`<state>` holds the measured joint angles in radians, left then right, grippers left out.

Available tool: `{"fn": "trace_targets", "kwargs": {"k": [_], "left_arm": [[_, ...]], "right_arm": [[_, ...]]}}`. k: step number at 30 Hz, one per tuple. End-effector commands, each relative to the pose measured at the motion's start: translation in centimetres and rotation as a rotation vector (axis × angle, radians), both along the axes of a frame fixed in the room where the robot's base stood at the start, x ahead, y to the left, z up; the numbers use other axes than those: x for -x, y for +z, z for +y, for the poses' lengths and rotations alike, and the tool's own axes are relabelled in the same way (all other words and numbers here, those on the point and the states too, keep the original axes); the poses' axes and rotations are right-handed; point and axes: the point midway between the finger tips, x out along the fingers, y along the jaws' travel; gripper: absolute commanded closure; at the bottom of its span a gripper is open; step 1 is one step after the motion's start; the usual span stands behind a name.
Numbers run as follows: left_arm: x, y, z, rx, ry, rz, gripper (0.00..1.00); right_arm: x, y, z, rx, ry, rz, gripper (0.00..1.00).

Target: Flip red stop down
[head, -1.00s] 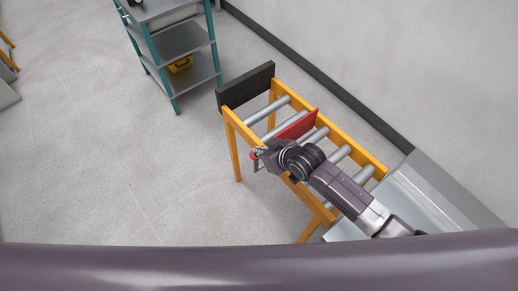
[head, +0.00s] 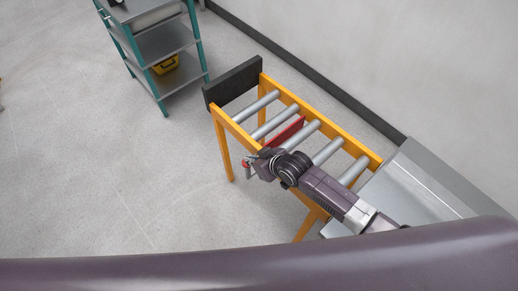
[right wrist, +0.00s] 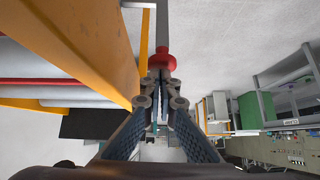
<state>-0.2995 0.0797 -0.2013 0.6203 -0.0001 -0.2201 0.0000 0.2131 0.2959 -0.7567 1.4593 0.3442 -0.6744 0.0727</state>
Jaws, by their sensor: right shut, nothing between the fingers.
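The red stop (head: 286,132) is a flat red plate set between the rollers of the orange-framed conveyor, and only a low part of it shows above them. In the right wrist view a thin red strip of it (right wrist: 45,82) shows beyond the orange rail. Its lever has a red knob (right wrist: 162,60) on a grey rod, outside the near rail; the knob also shows in the head view (head: 246,164). My right gripper (right wrist: 160,82) is shut and empty, its fingertips right at the knob; I cannot tell whether they touch. My left gripper is not in view.
The orange rail (right wrist: 85,40) runs close beside my right gripper. A dark end plate (head: 232,84) closes the conveyor's far end. A metal chute (head: 415,190) adjoins the other end, near the wall. A teal shelf (head: 160,55) stands behind; the floor at left is clear.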

Motion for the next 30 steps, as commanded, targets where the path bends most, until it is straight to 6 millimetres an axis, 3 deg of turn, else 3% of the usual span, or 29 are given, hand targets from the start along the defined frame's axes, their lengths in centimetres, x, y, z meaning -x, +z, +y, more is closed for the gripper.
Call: {"fn": "trace_targets", "kwargs": {"k": [1,6,8,21,30], "left_arm": [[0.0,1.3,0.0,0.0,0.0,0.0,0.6],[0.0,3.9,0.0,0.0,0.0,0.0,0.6],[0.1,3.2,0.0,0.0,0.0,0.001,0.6],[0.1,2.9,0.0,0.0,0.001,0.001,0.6],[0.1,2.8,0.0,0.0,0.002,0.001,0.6]], "right_arm": [[-0.2,1.4,0.0,-0.002,-0.001,-0.004,1.0],[-0.7,4.2,-0.1,-0.005,-0.004,-0.008,1.0],[-0.1,4.1,-0.5,-0.005,-0.003,-0.009,1.0],[3.7,9.4,-3.5,-0.005,-0.003,-0.011,1.0],[4.7,10.8,-4.2,-0.006,-0.003,-0.011,1.0]]}}
